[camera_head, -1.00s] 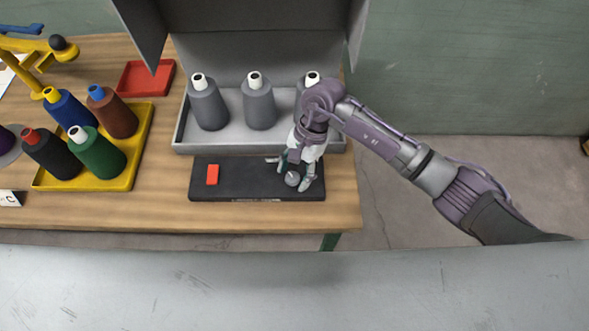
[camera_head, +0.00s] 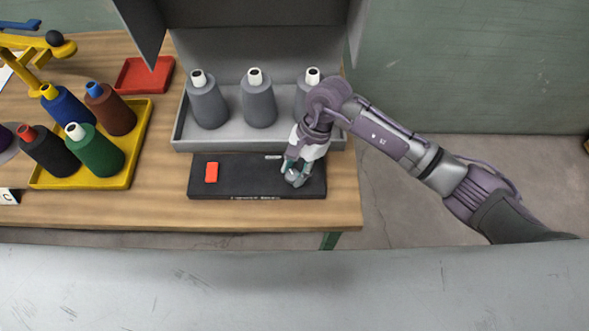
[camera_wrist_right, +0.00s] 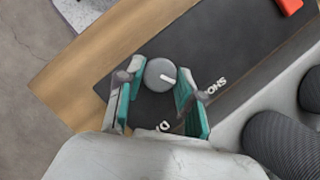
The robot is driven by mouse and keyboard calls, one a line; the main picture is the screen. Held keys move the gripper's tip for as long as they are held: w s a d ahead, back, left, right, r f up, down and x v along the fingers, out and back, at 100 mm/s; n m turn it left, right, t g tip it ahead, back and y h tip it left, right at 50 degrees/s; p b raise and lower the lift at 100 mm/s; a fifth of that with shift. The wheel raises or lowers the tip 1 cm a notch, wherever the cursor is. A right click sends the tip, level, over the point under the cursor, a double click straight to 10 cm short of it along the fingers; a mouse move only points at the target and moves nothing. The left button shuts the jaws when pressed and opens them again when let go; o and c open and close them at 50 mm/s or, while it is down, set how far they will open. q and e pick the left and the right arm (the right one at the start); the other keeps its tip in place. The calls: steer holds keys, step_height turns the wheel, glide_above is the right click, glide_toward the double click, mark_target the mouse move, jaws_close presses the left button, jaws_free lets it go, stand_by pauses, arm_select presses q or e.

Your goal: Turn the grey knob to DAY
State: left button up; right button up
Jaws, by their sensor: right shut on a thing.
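The grey knob (camera_wrist_right: 158,75) is round with a white pointer line and stands on a black control panel (camera_head: 240,176). In the right wrist view it sits between the two fingers of my right gripper (camera_wrist_right: 158,90), which is shut on it. The pointer slants toward the right finger. White lettering shows beside the right finger, and other letters between the fingers are partly hidden. In the head view my right gripper (camera_head: 295,176) is over the panel's right part and mostly hides the knob. My left gripper is in neither view.
A red switch (camera_head: 211,172) is on the panel's left. Behind stands a grey tray (camera_head: 180,140) with grey bobbins (camera_head: 259,100) under a hood. A yellow tray (camera_head: 130,170) of coloured bobbins and a red tray (camera_head: 145,72) are left. The wooden table front is clear.

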steer(key=m+t+b, duration=0.1)
steer(key=m, duration=0.2)
steer(key=m+t+b, duration=0.1)
steer(key=m+b, duration=0.1)
steer(key=m, duration=0.1)
steer(key=shift+s+d+f+y, duration=0.1)
steer(key=shift+s+f+y, duration=0.1)
steer(key=shift+y, duration=0.2)
steer(key=m+t+b, duration=0.1)
steer(key=m+b, duration=0.1)
steer(key=m, duration=0.2)
steer(key=shift+s+r+t, duration=0.1)
steer(key=shift+t, duration=0.3)
steer(key=shift+m+t+b, duration=0.3)
steer(key=shift+m+b, duration=0.4)
steer(key=shift+m, duration=0.5)
steer(key=shift+r, duration=0.1)
steer(key=o, duration=1.1)
steer(key=shift+o, duration=0.2)
steer(key=v, duration=1.2)
